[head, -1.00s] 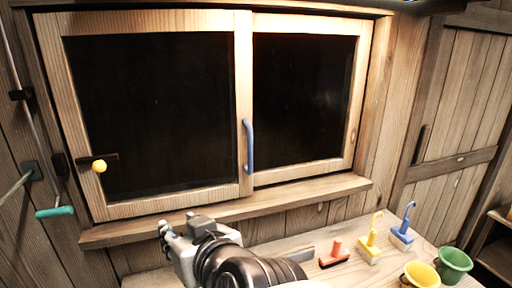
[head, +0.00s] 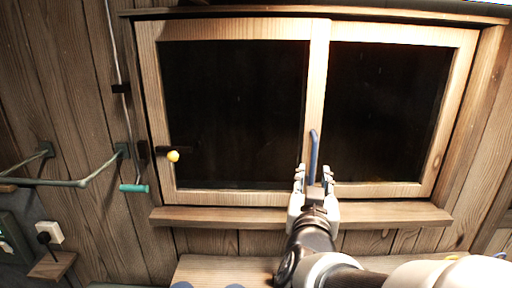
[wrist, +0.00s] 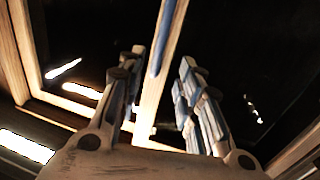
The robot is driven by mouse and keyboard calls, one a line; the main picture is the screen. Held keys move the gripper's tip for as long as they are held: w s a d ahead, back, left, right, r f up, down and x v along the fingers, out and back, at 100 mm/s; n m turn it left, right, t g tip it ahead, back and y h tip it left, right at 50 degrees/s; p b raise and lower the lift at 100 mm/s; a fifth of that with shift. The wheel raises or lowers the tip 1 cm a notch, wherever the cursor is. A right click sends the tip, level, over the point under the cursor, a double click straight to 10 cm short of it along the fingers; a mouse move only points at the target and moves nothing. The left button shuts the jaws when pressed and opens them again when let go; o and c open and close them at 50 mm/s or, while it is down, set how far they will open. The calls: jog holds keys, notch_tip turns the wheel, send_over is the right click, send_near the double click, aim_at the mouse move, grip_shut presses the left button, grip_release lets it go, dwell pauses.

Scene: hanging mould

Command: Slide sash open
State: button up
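The window has two wooden-framed sashes with dark panes, a left sash (head: 235,199) and a right sash (head: 398,190). A blue upright handle (head: 313,150) is on the middle stile; it also shows in the wrist view (wrist: 162,42). My gripper (head: 314,170) is in front of the handle's lower part, with its fingers apart. In the wrist view my gripper (wrist: 160,80) is open, and the handle and stile lie between its fingers in the picture. I cannot tell whether the fingers touch the handle. A yellow knob (head: 173,156) is on a dark latch at the left sash's left edge.
The wooden sill (head: 235,217) juts out below the window. A rod with a teal grip (head: 134,188) hangs left of the frame, beside a greenish rail (head: 60,182). A wooden worktop (head: 215,268) is below my arm.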

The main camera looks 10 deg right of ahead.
aim_at(314, 159)
jog(key=p+x, duration=0.9)
jog(key=x, duration=0.2)
jog(key=shift+w+d, duration=0.1)
jog(key=shift+w, duration=0.2)
jog(key=shift+c, duration=0.3)
grip_shut()
dwell(0.4)
